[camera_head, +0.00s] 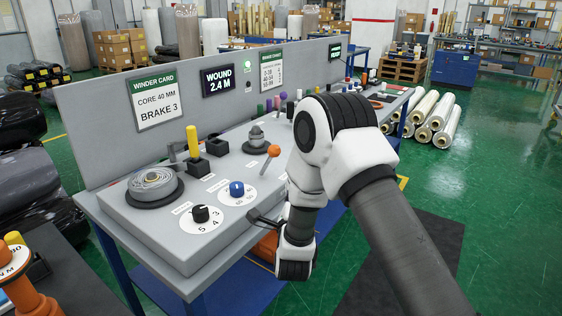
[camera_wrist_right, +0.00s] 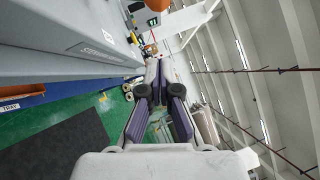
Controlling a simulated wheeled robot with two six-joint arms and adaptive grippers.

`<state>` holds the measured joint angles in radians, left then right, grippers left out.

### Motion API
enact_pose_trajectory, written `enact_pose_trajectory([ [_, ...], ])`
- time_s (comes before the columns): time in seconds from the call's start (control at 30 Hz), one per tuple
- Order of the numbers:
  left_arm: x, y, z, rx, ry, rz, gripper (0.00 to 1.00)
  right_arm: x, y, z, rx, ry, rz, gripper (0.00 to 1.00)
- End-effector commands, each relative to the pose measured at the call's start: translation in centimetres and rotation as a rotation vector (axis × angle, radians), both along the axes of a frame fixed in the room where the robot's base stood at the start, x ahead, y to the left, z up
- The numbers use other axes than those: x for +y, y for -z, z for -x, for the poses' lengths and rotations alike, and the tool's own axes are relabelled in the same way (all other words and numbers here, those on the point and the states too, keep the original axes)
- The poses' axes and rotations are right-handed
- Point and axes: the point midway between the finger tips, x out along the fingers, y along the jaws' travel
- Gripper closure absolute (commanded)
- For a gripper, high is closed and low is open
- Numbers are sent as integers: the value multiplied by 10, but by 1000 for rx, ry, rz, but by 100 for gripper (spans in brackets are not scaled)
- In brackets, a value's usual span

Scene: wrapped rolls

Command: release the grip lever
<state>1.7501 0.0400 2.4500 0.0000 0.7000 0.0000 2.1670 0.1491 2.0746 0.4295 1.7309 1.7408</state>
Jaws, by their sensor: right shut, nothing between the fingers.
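The lever with an orange ball knob (camera_head: 273,150) stands tilted on the grey console (camera_head: 225,240), just left of my right arm. An orange rounded thing, which looks like the same knob, shows at the top edge of the right wrist view (camera_wrist_right: 186,4). My right gripper (camera_wrist_right: 158,88) is shut and empty, beside the console's front face and apart from the knob. In the head view my right arm hides its fingers. My left gripper is not in view.
The console holds a wound roll (camera_head: 154,184), a yellow-handled part (camera_head: 193,140), a black dial (camera_head: 200,213) and a blue dial (camera_head: 236,188). An upright panel with a winder card (camera_head: 156,98) stands behind. Wrapped rolls (camera_head: 433,115) lie on the floor. Open floor lies to the right.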

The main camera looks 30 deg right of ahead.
Motion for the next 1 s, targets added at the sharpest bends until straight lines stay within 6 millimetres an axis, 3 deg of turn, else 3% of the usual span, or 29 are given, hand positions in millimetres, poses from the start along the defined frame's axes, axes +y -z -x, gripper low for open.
enact_pose_trajectory([
  [0.3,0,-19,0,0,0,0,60,-38,-17,-58,-2,1,1,100],
  [0.5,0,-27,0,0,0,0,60,-31,-26,-87,2,-2,2,100],
  [1.0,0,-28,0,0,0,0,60,-29,-27,-95,4,0,1,100],
])
